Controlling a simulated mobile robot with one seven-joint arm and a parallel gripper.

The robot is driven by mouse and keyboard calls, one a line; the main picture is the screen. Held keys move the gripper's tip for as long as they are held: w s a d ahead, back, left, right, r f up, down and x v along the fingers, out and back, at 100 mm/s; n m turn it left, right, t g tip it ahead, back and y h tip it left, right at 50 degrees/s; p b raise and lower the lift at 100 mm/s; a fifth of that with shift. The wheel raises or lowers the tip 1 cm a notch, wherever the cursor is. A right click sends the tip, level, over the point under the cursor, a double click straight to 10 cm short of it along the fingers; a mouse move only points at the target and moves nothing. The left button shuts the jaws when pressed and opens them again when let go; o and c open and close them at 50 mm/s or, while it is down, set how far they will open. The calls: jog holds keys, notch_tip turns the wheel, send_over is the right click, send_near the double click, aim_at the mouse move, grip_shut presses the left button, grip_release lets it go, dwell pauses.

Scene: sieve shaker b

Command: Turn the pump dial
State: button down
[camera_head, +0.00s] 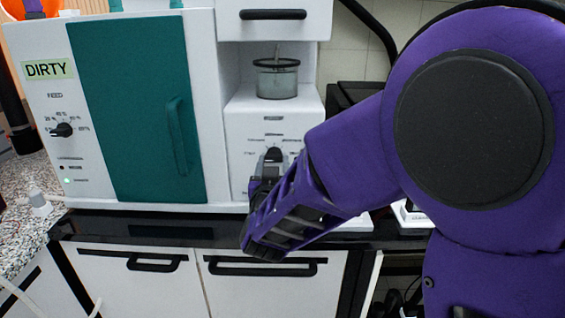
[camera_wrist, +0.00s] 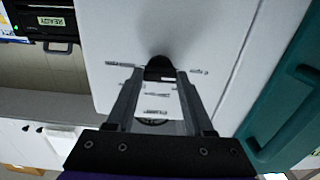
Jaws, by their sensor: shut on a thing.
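The pump dial (camera_head: 273,154) is a small black knob with printed marks around it, on the white front panel of the machine's right-hand unit. It also shows in the wrist view (camera_wrist: 158,64), near the middle. My gripper (camera_head: 267,165) reaches it from below right in the head view. In the wrist view my gripper's two fingers (camera_wrist: 159,77) close on either side of the dial. The gripper is shut on the dial, and the fingers hide part of it. The dial's exact setting is too small to read.
A feed dial (camera_head: 62,130) sits at the left under a DIRTY label (camera_head: 49,69). The teal door (camera_head: 138,110) has a protruding handle (camera_head: 177,136) left of my gripper. A glass jar (camera_head: 277,82) stands above the dial. White drawers (camera_head: 150,285) with black handles are below.

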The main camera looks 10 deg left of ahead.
jog(key=shift+r, duration=0.1)
jog(key=shift+c, duration=1.4)
grip_release()
